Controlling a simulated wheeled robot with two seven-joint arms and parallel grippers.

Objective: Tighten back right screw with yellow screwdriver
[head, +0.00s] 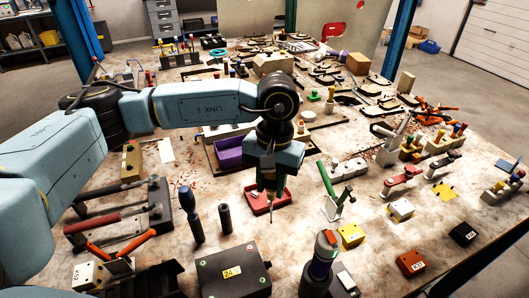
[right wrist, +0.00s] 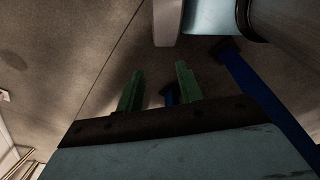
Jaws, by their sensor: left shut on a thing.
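My left gripper (head: 269,190) hangs pointing down in the middle of the head view, above a small red tray. It is shut on the yellow screwdriver; its handle is mostly hidden between the green fingers, and its thin shaft (head: 271,217) points down. A black box (head: 228,262) with a yellow label lies on the table nearer me, below and left of the gripper. The screwdriver tip is apart from the box. My right gripper (right wrist: 158,92) is open and empty in the right wrist view.
The red tray (head: 256,207) is under the left gripper. Two dark upright cylinders (head: 225,218) stand left of it. A green-handled clamp (head: 328,182) and yellow blocks (head: 350,235) stand to the right. A dark cylindrical tool (head: 323,258) stands right of the box.

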